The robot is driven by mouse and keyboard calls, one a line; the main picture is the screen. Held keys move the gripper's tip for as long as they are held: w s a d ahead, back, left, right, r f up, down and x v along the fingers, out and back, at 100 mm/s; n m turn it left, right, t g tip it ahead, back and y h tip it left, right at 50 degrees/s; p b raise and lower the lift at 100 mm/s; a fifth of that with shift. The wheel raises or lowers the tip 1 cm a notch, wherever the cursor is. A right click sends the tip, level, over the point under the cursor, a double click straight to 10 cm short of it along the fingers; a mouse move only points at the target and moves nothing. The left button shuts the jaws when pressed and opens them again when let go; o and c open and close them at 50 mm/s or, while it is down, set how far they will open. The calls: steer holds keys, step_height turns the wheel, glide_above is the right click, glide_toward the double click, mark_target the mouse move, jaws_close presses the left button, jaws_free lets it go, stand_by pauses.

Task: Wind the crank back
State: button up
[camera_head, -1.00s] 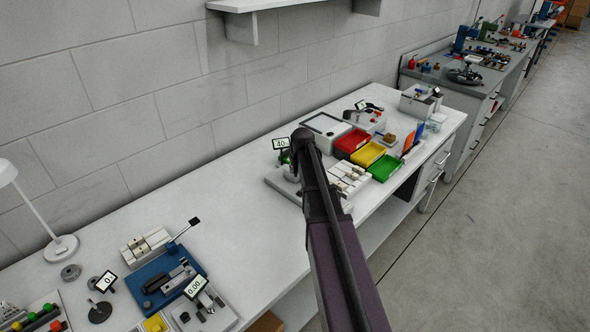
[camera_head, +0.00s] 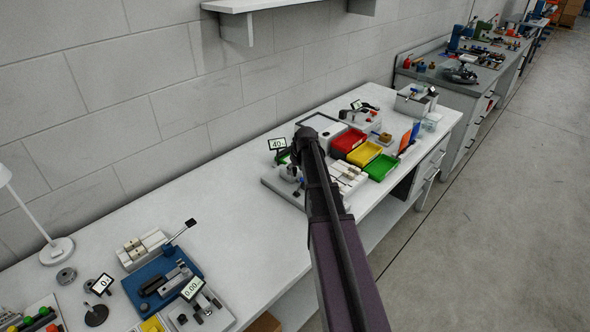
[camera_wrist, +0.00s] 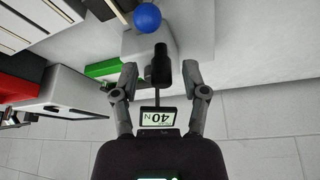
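A bench device with a small display (camera_head: 277,144) reading 40 stands on the white bench, partly hidden behind my arm. In the wrist view, its display (camera_wrist: 158,117) appears upside down and reads 40 N. A dark handle (camera_wrist: 161,64) on a thin rod, possibly the crank, lies between the fingers of my gripper (camera_wrist: 161,72). The fingers are apart, with a visible gap on each side of the handle. A blue ball knob (camera_wrist: 147,18) is just beyond it, over a pale block. In the head view my gripper is hidden by my arm.
Red (camera_head: 349,140), yellow (camera_head: 364,153) and green (camera_head: 380,167) bins stand right of the device. A blue-based fixture (camera_head: 160,283) sits at the front left. Bare bench (camera_head: 235,215) lies between it and the device. A wall is behind.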

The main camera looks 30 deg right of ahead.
steer(key=shift+a+m, duration=0.2)
steer(key=shift+m, duration=0.1)
